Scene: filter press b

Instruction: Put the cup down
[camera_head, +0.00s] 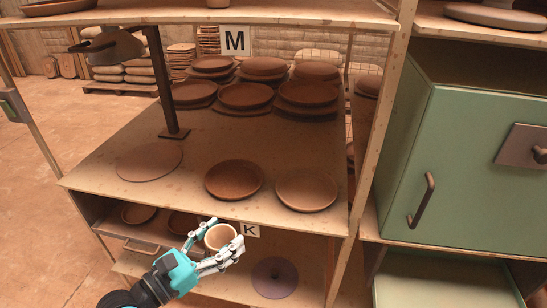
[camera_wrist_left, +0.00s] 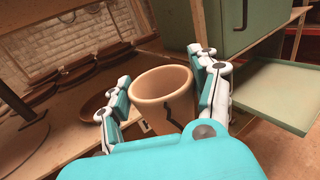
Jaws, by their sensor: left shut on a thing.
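The cup (camera_head: 220,237) is a small tan clay cup with a pale rim and an open, empty-looking top. My left gripper (camera_head: 217,247) is shut on it, with a finger on each side. In the head view the cup is in front of the shelf edge by the K label. In the left wrist view the cup (camera_wrist_left: 163,92) sits upright or slightly tilted between the two fingers of my left gripper (camera_wrist_left: 166,98). A dark streak runs down its side there. The cup's lower part is hidden by the gripper. My right gripper is not in view.
The wooden shelf (camera_head: 215,148) holds a flat disc (camera_head: 149,161), a brown plate (camera_head: 233,179), another plate (camera_head: 306,190) and stacked plates behind. A post stand (camera_head: 165,90) rises at its left. A lower shelf holds a dark disc (camera_head: 275,277). A green cabinet (camera_head: 470,150) stands right.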

